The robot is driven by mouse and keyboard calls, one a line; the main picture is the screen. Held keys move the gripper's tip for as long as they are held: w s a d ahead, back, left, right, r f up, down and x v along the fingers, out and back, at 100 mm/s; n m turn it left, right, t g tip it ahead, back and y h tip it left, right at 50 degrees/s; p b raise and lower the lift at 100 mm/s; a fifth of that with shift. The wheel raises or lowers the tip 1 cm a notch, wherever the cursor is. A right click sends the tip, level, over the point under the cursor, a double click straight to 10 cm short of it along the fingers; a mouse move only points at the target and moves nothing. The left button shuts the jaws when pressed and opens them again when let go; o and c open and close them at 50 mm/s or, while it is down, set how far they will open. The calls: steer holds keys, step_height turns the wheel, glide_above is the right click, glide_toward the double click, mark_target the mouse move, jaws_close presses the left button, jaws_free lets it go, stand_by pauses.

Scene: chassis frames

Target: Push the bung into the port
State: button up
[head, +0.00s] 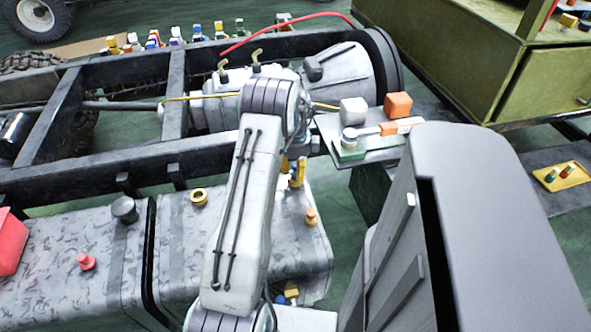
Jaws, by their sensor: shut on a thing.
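My gripper (297,178) is partly hidden behind my arm, with its dark and yellow parts pointing down above the right-hand grey tank (230,245). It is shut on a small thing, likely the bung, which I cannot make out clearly. A yellow ring-shaped port (199,197) with a dark opening stands on the tank top, left of my arm. A small orange plug on a yellow base (311,217) stands on the same tank, just below and right of the gripper. I cannot tell whether the gripper touches anything below it.
The left tank (60,265) carries a dark cap (124,210), a red plug (86,261) and a red block (10,243). A dark chassis rail (90,172) runs behind the tanks. A small shelf (350,157) at right holds an orange cube (398,105) and other pieces.

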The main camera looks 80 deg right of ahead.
mark_target(295, 165)
steer(key=shift+f+b, duration=0.45)
steer(key=shift+f, duration=0.25)
steer(key=o, duration=1.1)
steer(key=shift+r, duration=0.1)
steer(key=shift+c, duration=0.2)
step_height(295, 165, up, 12)
steer(key=shift+w, duration=0.1)
